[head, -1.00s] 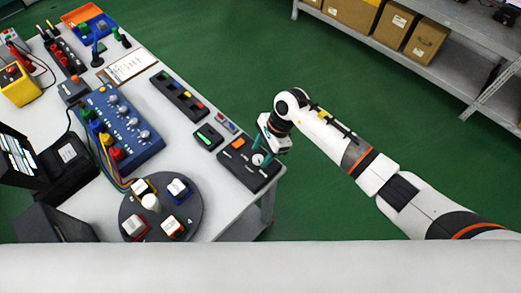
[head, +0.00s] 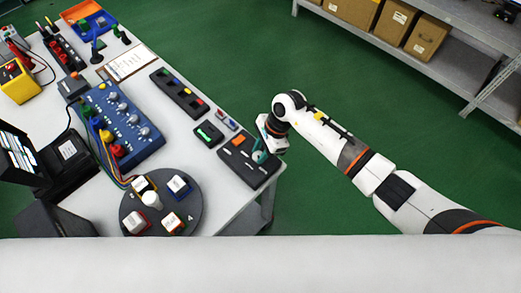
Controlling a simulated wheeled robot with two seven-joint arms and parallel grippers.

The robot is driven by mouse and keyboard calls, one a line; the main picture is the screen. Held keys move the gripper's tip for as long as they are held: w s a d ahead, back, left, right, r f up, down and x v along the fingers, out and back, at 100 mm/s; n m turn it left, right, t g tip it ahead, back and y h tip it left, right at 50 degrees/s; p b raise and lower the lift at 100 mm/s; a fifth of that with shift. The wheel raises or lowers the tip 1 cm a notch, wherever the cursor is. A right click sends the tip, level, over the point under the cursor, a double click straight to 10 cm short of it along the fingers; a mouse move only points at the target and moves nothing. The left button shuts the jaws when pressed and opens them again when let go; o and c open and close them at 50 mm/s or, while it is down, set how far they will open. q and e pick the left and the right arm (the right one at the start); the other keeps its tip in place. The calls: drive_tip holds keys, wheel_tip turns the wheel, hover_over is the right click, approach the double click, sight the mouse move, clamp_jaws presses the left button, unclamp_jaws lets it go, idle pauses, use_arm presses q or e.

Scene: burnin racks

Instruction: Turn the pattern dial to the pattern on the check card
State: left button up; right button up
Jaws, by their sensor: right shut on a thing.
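A dark panel box (head: 237,164) with an orange patch lies at the right edge of the table. A small round pale dial (head: 259,157) is near its far right end. My right gripper (head: 261,153) reaches down onto the dial and is shut on it. Its teal fingers partly hide the dial, so the dial's marks cannot be read. A clipboard with a printed sheet (head: 128,63) lies at the back of the table; I cannot tell if it is the check card. My left gripper is out of view.
A turntable (head: 194,213) bearing several white-topped blocks stands at the front. A blue knob box (head: 128,140), a dark tray with coloured pieces (head: 179,94) and a small green-marked box (head: 208,134) lie nearby.

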drive_tip(key=shift+d+f+m+t+b, duration=0.1)
drive_tip(key=shift+m+t+b, duration=0.2)
drive_tip(key=shift+m+b, duration=0.4)
drive_tip(key=shift+s+m+t+b, duration=0.1)
drive_tip(key=shift+m+t+b, duration=0.2)
drive_tip(key=shift+m, duration=0.5)
drive_tip(key=m+t, duration=0.1)
drive_tip(key=m, duration=0.3)
drive_tip(key=shift+s+t, duration=0.2)
drive_tip(key=shift+t, duration=0.2)
drive_tip(key=shift+r+m+t+b, duration=0.2)
drive_tip(key=shift+m+t+b, duration=0.35)
drive_tip(key=shift+m, duration=1.65)
drive_tip(key=o, duration=1)
drive_tip(key=shift+s, duration=0.1)
drive_tip(key=shift+c, duration=0.2)
